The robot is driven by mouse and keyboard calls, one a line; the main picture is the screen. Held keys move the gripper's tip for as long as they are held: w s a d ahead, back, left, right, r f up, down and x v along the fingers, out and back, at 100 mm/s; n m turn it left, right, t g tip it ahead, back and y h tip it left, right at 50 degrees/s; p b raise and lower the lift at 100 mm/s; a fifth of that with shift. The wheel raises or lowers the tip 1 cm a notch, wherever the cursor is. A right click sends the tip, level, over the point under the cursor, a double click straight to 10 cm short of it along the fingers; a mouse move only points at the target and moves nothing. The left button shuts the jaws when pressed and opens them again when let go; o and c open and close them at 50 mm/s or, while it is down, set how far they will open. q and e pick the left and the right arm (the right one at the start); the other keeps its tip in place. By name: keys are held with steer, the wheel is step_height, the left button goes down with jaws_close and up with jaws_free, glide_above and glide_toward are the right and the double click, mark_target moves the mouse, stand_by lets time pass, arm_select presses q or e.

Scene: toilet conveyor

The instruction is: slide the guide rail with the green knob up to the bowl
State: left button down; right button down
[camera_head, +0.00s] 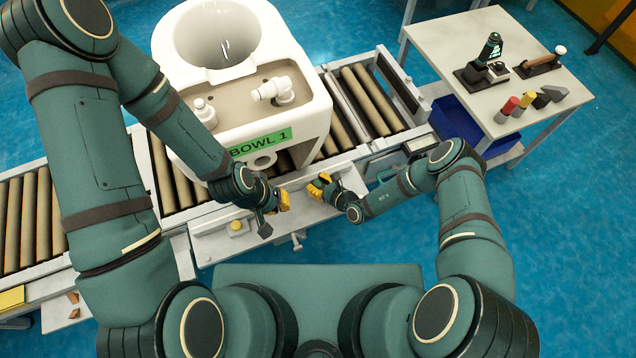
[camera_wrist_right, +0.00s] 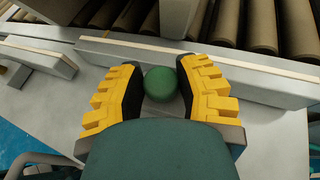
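The green knob (camera_wrist_right: 160,84) shows in the right wrist view between the two yellow and black fingers of my right gripper (camera_wrist_right: 161,75). In the head view my right gripper (camera_head: 319,186) is at the conveyor's near side and the knob is hidden. The guide rail (camera_wrist_right: 265,84), a grey bar with a pale strip, runs behind the knob beside the rollers. The white bowl (camera_head: 300,95), labelled BOWL 1, stands on the conveyor. My left gripper (camera_head: 276,212) is left of the right one; its opening is unclear.
The roller conveyor (camera_head: 375,100) runs across the scene. A side table (camera_head: 480,105) at upper right holds tools and several coloured pieces, with a blue bin (camera_head: 455,128) below. Blue floor is clear at right.

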mark_target(314, 177)
steer(key=w, duration=0.1)
steer(key=w+a+b, duration=0.1)
steer(key=w, duration=0.1)
steer(key=shift+a+f, duration=0.1)
steer(key=shift+a, duration=0.05)
steer(key=c, duration=0.9)
jaws_free()
steer(key=shift+c, duration=0.2)
steer(key=v, duration=1.2)
steer(key=shift+w, duration=0.1)
